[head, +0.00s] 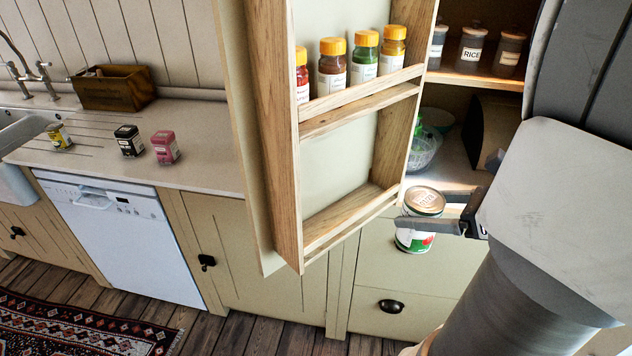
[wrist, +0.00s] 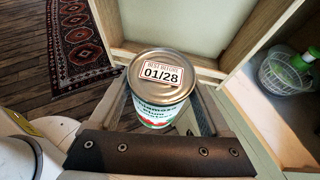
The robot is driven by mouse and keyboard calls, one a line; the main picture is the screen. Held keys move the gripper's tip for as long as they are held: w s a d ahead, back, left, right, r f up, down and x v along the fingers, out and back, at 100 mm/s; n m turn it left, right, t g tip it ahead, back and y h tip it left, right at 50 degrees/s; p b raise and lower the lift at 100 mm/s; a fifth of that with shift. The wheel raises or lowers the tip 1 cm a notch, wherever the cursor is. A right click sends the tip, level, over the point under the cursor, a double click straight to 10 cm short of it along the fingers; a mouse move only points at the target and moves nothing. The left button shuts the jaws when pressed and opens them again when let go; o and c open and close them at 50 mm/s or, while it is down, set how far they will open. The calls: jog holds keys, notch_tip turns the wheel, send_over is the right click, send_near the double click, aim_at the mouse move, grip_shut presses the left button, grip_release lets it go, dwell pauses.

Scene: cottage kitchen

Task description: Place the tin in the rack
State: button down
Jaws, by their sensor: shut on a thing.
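The tin (head: 415,240) has a white label with green and red and a gold lid. My gripper (head: 420,226) is shut around it and holds it upright just right of the rack. In the wrist view the tin (wrist: 160,90) stands between the fingers, its lid marked "BEST BEFORE 01/28". The rack (head: 290,160) is a wooden door rack on an open cupboard door. Its upper shelf (head: 362,103) holds several spice jars with yellow caps. Its lower shelf (head: 350,222) is empty. The rack's wooden edge also shows in the wrist view (wrist: 205,68), beyond the tin.
A counter (head: 200,180) at left carries several small tins and a wooden box (head: 112,88). Drawers (head: 400,290) lie below the tin. A patterned rug (head: 70,325) lies on the floor.

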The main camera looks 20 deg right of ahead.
jog(key=w+a, duration=0.1)
jog(key=w, duration=0.4)
jog(key=w+a, duration=0.2)
jog(key=w, duration=0.3)
jog(key=w+a+p, duration=0.1)
jog(key=w+a, duration=0.1)
jog(key=w, duration=0.4)
jog(key=shift+w+a, duration=0.1)
jog(key=shift+a, duration=0.1)
jog(key=shift+w+f, duration=0.2)
jog(key=shift+f, duration=0.35)
jog(key=shift+w+f, duration=0.15)
jog(key=shift+f, duration=0.35)
notch_tip(320, 180, down, 4)
jog(key=shift+f+b, duration=0.25)
jog(key=shift+b, duration=0.25)
jog(key=shift+w+a+f, duration=0.1)
jog(key=shift+w+f, duration=0.05)
jog(key=shift+f, duration=0.05)
jog(key=shift+f, duration=0.1)
grip_release()
